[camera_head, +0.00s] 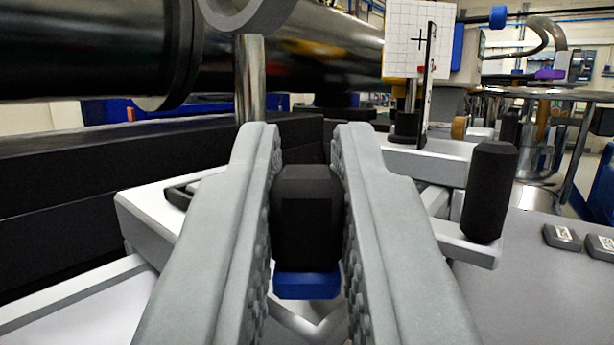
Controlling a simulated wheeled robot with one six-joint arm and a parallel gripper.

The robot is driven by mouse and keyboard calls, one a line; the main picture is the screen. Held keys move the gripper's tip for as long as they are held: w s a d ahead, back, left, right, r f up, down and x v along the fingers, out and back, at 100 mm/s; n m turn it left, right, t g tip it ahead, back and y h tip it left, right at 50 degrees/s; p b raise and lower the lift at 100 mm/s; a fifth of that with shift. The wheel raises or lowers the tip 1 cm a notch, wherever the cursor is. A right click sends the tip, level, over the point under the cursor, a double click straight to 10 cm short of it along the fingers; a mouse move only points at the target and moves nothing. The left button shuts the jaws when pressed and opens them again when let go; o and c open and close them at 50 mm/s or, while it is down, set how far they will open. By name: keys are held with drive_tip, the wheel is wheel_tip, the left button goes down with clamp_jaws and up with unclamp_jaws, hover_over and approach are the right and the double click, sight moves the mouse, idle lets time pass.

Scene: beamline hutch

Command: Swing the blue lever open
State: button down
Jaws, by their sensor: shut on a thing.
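The blue lever (307,285) shows as a short blue piece low in the middle of the view, with a black knob (307,215) standing on it. My gripper (305,150) has one grey finger on each side of the black knob. The fingers are shut on the knob, with their ridged inner pads against its sides. Most of the lever and its pivot are hidden behind the fingers and below the knob.
A second black knob (489,190) stands on a light arm to the right. A metal post (250,80) rises behind my left finger. A large black pipe (90,50) crosses the upper left. A white crosshair card (418,40) stands behind. Small grey tags (562,237) lie at right.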

drive_tip(key=shift+h, duration=0.4)
drive_tip(key=c, duration=1.4)
unclamp_jaws()
drive_tip(key=shift+y, duration=0.6)
